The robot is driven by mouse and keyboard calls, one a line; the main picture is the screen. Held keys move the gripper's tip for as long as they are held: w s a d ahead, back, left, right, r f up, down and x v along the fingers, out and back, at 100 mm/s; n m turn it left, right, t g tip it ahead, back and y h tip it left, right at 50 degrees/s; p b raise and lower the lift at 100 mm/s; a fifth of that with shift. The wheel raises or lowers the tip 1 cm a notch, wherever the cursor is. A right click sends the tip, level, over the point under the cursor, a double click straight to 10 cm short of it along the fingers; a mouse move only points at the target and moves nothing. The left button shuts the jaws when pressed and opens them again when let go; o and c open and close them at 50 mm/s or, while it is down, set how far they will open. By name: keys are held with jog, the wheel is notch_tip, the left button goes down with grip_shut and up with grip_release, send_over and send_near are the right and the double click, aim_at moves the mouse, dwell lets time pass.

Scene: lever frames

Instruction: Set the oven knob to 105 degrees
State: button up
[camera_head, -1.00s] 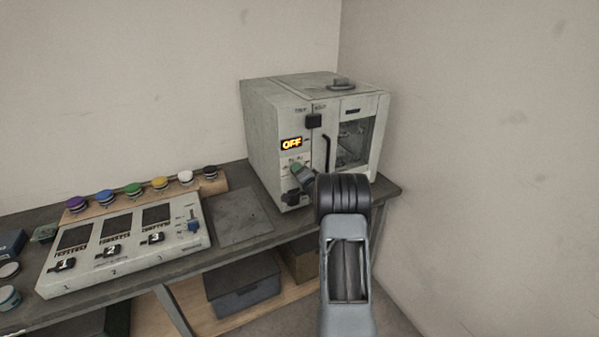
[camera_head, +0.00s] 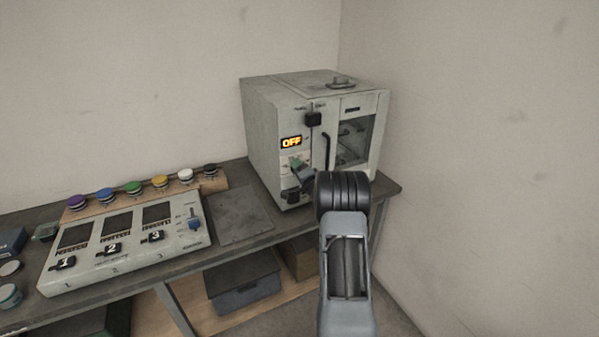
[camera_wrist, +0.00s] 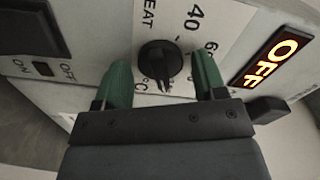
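The oven (camera_head: 268,140) stands at the right end of the bench, and its display (camera_head: 291,143) reads OFF. In the wrist view the black round oven knob (camera_wrist: 160,62) lies on a white dial plate with the word HEAT partly cut off and the marks 40 and 60 in sight. My gripper (camera_wrist: 160,84) is open, with one green finger on each side of the knob and a visible gap on both sides. In the head view my gripper (camera_head: 298,168) is at the oven's front panel and hides the knob.
A black ON/OFF switch (camera_wrist: 30,28) is at the left in the wrist view. The oven has a black block (camera_head: 313,119) above and a door handle (camera_head: 326,151). A wall closes the right side.

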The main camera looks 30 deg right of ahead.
jog(key=shift+o, duration=0.4)
jog(key=shift+s, duration=0.1)
jog(key=s+a+b, duration=0.2)
jog(key=s, duration=1.1)
jog(key=shift+s, duration=0.25)
